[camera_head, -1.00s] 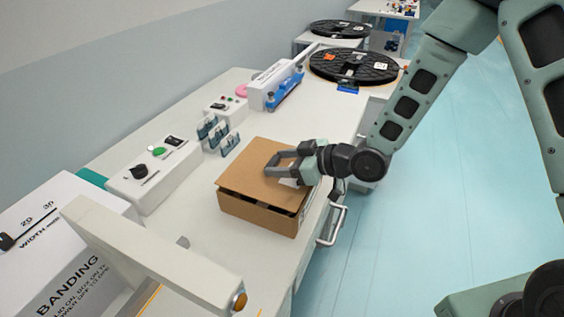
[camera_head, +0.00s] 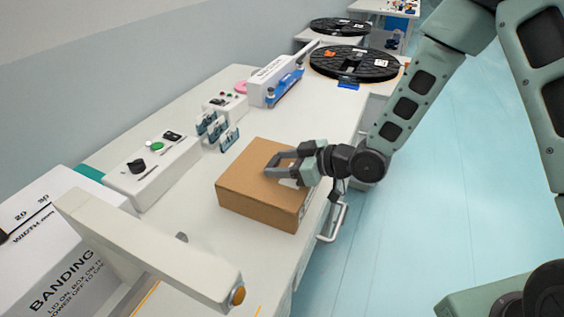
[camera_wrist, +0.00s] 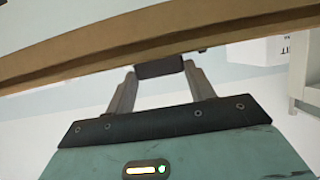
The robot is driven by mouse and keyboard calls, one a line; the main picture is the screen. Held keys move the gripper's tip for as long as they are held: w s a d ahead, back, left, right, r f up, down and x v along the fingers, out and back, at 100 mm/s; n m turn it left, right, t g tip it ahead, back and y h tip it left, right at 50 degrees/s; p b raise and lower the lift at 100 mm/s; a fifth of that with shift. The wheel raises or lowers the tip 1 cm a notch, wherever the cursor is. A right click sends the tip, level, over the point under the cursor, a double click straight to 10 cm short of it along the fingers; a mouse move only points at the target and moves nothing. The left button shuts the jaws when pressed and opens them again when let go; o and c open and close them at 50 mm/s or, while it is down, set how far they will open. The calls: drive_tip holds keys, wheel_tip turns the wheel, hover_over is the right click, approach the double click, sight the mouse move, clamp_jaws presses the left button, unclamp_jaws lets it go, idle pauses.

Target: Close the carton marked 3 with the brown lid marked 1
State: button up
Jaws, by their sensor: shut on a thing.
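The brown lid (camera_head: 248,168) lies on top of the brown carton (camera_head: 256,212) at the near edge of the white bench. It looks level and seated, with no dark gap along the front side. My gripper (camera_head: 273,165) reaches in from the right, its fingers over the lid's top, and is shut on the lid. In the wrist view the fingers (camera_wrist: 160,66) meet a dark bar beneath a long brown edge that crosses the picture. A pale label shows partly beside the fingers. No number can be read on the lid or carton.
A white control box with knobs (camera_head: 152,172) and small teal clips (camera_head: 217,130) stand behind the carton. A white banding machine (camera_head: 150,250) is at the near left. Black reels (camera_head: 354,64) lie at the far end.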

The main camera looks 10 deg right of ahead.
drive_tip(key=shift+f, duration=0.2)
drive_tip(key=o, duration=1.1)
drive_tip(key=shift+c, duration=0.2)
drive_tip(key=p+v, duration=0.7)
drive_tip(key=v, duration=1)
drive_tip(key=shift+p, duration=0.4)
drive_tip(key=shift+s+d+r, duration=0.1)
drive_tip(key=shift+s+d, duration=0.05)
